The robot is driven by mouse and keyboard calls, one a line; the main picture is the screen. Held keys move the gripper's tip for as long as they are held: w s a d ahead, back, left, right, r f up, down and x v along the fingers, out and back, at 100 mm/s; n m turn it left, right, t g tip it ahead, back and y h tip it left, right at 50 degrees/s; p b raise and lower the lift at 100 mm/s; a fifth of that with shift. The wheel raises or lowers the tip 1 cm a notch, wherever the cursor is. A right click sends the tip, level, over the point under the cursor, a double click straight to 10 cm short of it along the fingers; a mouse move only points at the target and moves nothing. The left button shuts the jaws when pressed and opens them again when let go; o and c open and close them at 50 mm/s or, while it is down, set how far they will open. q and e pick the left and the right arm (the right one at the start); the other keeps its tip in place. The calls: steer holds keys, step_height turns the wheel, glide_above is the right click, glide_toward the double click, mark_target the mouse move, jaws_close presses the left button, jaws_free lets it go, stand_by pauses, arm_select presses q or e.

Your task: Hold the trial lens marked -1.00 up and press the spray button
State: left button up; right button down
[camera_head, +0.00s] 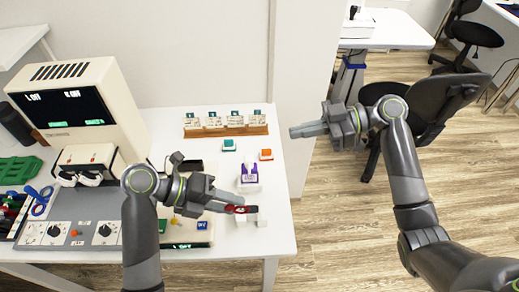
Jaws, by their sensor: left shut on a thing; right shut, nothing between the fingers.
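My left gripper (232,207) is shut on a small red-rimmed piece (240,209), which looks like a trial lens, near the table's right front. Its marking is too small to read, and the fingers hide part of it. My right gripper (303,130) is shut and empty, to the right of the table's edge. A small white and purple item (249,175) stands on the table beyond the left gripper. I cannot tell which part in view is the spray button.
A wooden rack (226,131) with several labelled cards stands at the back. Green (229,146) and orange (266,155) blocks lie before it. A cream instrument with a dark screen (62,106) fills the left. A black chair (440,105) stands behind my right arm.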

steer(key=shift+a, duration=0.1)
glide_above(249, 165)
steer(key=w+d, duration=0.2)
step_height(249, 165, down, 2)
steer(key=shift+f, duration=0.25)
steer(key=f, duration=0.4)
steer(key=shift+d, duration=0.25)
